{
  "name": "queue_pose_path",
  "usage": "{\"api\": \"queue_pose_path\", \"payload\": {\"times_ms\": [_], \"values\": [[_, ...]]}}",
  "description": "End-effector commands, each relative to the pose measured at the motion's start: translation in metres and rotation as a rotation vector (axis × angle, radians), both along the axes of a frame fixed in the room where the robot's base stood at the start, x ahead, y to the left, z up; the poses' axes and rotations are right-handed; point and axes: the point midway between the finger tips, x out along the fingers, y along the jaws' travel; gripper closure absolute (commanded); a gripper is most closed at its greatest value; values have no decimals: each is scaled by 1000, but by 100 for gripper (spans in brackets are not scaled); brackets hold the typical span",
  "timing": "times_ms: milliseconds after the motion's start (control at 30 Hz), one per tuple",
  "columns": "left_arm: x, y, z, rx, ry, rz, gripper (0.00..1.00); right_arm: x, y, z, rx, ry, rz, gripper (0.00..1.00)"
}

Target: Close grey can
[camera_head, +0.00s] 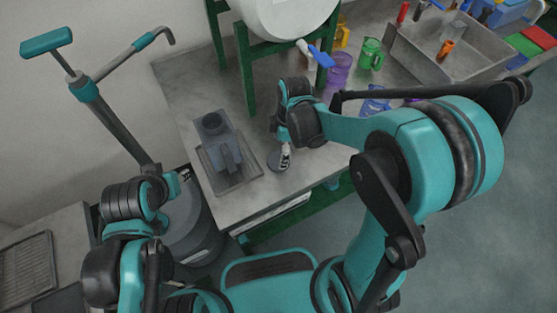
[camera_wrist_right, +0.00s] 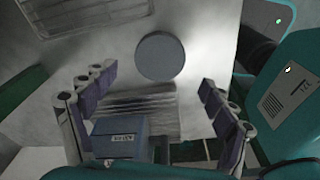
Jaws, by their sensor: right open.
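A grey barrel (camera_head: 190,228) and a pump with a teal handle (camera_head: 46,42) stand at the left. Purple and green jugs (camera_head: 371,54) and a metal sink (camera_head: 435,62) are at the back right.

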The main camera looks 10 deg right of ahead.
Motion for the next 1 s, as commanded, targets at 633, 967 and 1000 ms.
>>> {"api": "queue_pose_path", "payload": {"times_ms": [633, 967, 1000], "values": [[0, 0, -29, 0, 0, 0, 62, 1, 5, -51, 0, 0, 0, 15], [0, 0, -29, 0, 0, 0, 62, 1, 4, -51, 0, 0, 0, 55], [0, 0, -29, 0, 0, 0, 62, 1, 4, -51, 0, 0, 0, 55]]}}
